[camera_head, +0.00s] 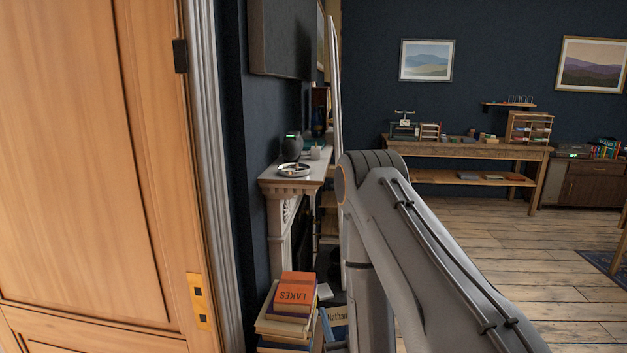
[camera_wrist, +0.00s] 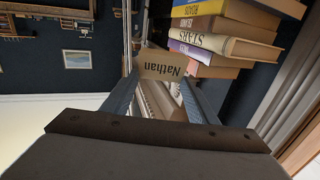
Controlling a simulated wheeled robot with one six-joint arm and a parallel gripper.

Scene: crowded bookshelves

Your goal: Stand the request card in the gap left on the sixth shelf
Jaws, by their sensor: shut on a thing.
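The request card (camera_wrist: 163,66) is a beige card printed "Nathan", upside down in the wrist view. My gripper (camera_wrist: 160,80) is shut on it, with the card between the two blue-grey fingertips. The card (camera_head: 338,315) also shows low in the head view, partly hidden by my arm, just right of a stack of books. I cannot make out the sixth shelf or its gap in either view.
The book stack (camera_head: 288,318), topped by an orange book (camera_head: 296,288), stands close to my gripper; it also shows in the wrist view (camera_wrist: 225,45). A mantelpiece (camera_head: 293,182) and wooden door (camera_head: 90,150) are nearby. Floor (camera_head: 545,270) is open at right.

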